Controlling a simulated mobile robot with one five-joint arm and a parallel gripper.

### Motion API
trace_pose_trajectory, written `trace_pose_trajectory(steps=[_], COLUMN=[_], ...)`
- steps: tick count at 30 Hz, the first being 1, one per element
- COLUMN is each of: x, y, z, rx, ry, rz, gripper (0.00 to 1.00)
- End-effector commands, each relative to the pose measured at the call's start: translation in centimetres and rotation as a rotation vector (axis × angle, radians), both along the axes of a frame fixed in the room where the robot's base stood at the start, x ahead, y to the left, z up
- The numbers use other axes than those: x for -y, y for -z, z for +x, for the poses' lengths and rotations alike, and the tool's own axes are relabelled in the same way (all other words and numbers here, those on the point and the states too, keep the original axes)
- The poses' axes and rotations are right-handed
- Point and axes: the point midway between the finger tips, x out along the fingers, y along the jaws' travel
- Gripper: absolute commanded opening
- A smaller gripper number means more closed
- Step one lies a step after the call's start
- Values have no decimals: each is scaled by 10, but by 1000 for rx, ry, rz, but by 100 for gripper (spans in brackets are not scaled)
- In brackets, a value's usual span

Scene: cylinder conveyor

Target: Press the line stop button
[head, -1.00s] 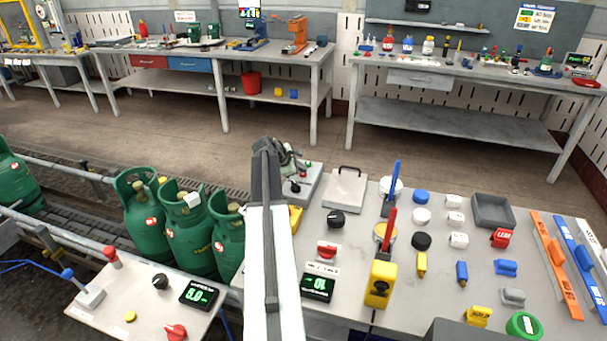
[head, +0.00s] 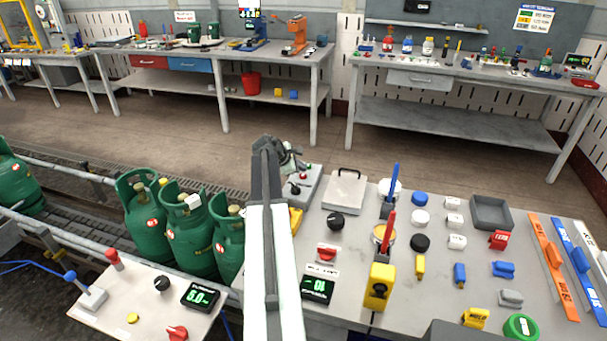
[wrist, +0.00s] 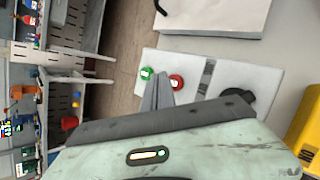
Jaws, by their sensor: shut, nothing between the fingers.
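A pale control box (head: 312,188) stands at the back left of the near bench. In the wrist view its face (wrist: 213,97) carries a red round button (wrist: 176,82), a green round button (wrist: 147,73) and a black knob (wrist: 238,95). No readable label shows which is the line stop. My gripper (head: 299,166) is over this box. In the wrist view my shut, empty fingers (wrist: 157,82) point between the green and red buttons, close to the red one. I cannot tell whether they touch it. My arm hides part of the box in the head view.
Green gas cylinders (head: 185,240) stand on the conveyor to the left. A front panel (head: 130,310) carries a red-topped lever, a blue-topped lever and a display. A yellow block (head: 380,287), a case (head: 345,190) and many small parts crowd the near bench. The floor behind is clear.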

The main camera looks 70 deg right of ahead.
Motion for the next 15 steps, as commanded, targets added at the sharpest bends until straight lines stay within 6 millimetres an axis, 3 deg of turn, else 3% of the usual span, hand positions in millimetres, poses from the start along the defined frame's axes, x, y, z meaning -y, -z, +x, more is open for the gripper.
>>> trace_pose_trajectory(steps=[5, 15], x=[0, 0], y=[-2, -37], z=[0, 0], rx=[0, 0], ry=[0, 0], rz=[0, 0], gripper=[0, 0])
